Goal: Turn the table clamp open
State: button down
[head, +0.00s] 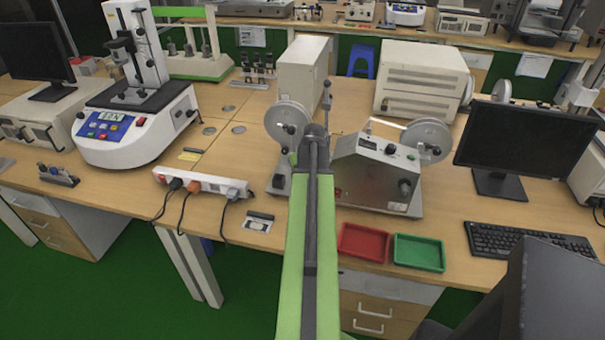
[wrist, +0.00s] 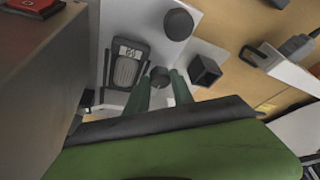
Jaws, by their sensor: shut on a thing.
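In the wrist view, the two green fingers of my gripper (wrist: 161,88) reach in from below. They are closed around a small dark round knob (wrist: 159,75), which I take to be the table clamp's handle. The knob sits on a pale grey plate (wrist: 147,18), between a dark rectangular part with a label (wrist: 127,65) and a black square tube (wrist: 205,69). A larger black cylinder (wrist: 178,24) stands just above it in the picture. In the head view, my green arm stretches forward over the bench and hides the knob and fingertips.
A metal machine (head: 375,175) with a reel stands close right of my arm, another reel (head: 287,121) close left. A white power strip (head: 205,180) with plugs lies left. A red tray (head: 363,242) and green tray (head: 418,252) sit at the front edge.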

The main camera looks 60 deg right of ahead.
jog(key=shift+w, duration=0.1)
jog(key=c, duration=1.1)
grip_release()
jog(key=p+v, duration=1.6)
jog(key=v, duration=0.1)
jog(key=shift+s+r, duration=0.15)
jog(key=shift+s, duration=0.15)
